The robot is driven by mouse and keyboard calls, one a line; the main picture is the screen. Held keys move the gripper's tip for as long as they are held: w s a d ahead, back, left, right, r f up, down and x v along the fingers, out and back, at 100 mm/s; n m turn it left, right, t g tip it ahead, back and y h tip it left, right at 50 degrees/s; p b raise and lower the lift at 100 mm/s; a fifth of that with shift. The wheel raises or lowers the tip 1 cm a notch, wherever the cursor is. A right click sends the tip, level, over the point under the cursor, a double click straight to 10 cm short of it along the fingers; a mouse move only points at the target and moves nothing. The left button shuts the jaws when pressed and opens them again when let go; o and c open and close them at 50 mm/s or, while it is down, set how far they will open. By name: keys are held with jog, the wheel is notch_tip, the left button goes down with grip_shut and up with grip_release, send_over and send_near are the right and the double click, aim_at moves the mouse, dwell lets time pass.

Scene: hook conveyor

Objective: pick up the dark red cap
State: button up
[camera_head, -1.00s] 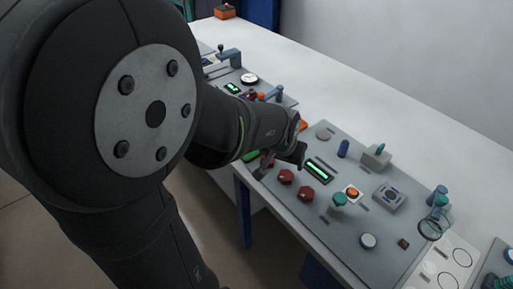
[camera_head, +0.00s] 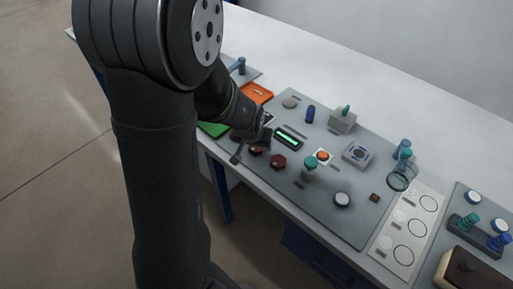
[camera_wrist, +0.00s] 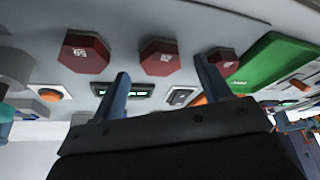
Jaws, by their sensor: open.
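Several dark red hexagonal caps sit on the grey panel. In the head view I see one (camera_head: 278,161) and another (camera_head: 256,149) beside it near the panel's front edge. The wrist view shows three in a row: a left cap (camera_wrist: 85,53), a middle cap (camera_wrist: 159,57) and a right cap (camera_wrist: 223,60), each with a pale mark. My gripper (camera_wrist: 161,67) is open and empty, its fingers pointing toward the row. The middle cap appears between the fingertips, and the right finger overlaps the right cap. I cannot tell if anything touches. In the head view my gripper (camera_head: 250,143) hangs beside the caps.
A lit green display (camera_head: 288,138) lies behind the caps. A green tray (camera_head: 213,129) and an orange tray (camera_head: 257,93) are left of the panel. A teal-topped cylinder (camera_head: 310,168) and an orange button (camera_head: 323,156) stand to the right. A white plate with circles (camera_head: 408,228) lies further right.

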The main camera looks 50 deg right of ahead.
aim_at(257, 148)
jog(key=shift+x, duration=1.35)
jog(key=c, duration=1.2)
jog(key=shift+c, duration=0.2)
